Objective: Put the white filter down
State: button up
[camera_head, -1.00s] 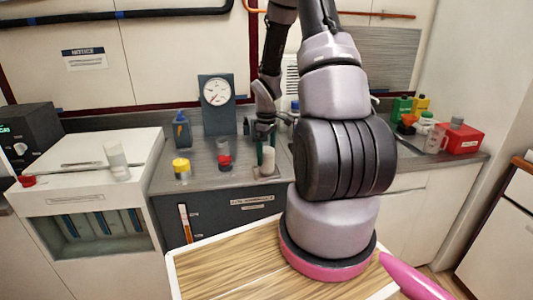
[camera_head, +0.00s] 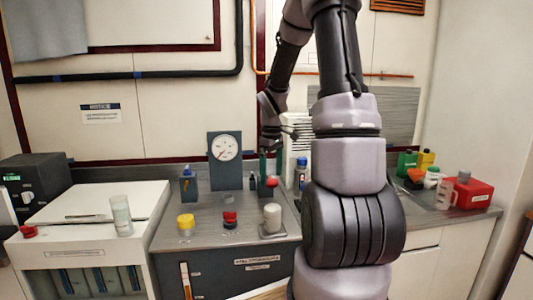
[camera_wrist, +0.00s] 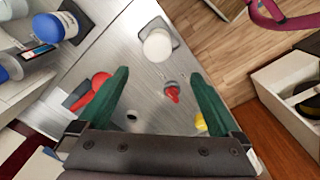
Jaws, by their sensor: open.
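The white filter (camera_head: 272,217) is a pale cylinder standing upright on a small square plate on the grey counter, right of a red-topped part (camera_head: 230,219). In the wrist view the filter (camera_wrist: 157,45) shows from above as a round white top on the grey plate, beyond my fingertips and clear of them. My gripper (camera_wrist: 158,88) is open, with two green fingers spread and nothing held between them. In the head view my gripper (camera_head: 266,160) is above and behind the filter, apart from it, and partly hard to make out.
A yellow-capped part (camera_head: 185,223) stands left on the counter. A gauge (camera_head: 226,147) on a dark panel stands behind. A white machine (camera_head: 90,225) with a clear cylinder (camera_head: 121,214) is at left. A red container (camera_head: 470,193) and several bottles sit at right.

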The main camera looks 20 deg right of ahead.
jog(key=s+a+r+m+t+y, duration=0.1)
jog(key=s+a+r+m+t, duration=0.2)
jog(key=s+r, duration=0.6)
jog(key=s+a+r+m+t+y, duration=0.1)
jog(key=s+a+r+m+t, duration=0.2)
jog(key=s+a+r+m, duration=0.4)
jog(key=s+a+r, duration=0.2)
jog(key=s+r, duration=0.1)
jog(key=r, duration=0.3)
jog(key=shift+a+r+t, duration=0.3)
jog(key=shift+r+t, duration=0.05)
jog(key=shift+t, duration=0.05)
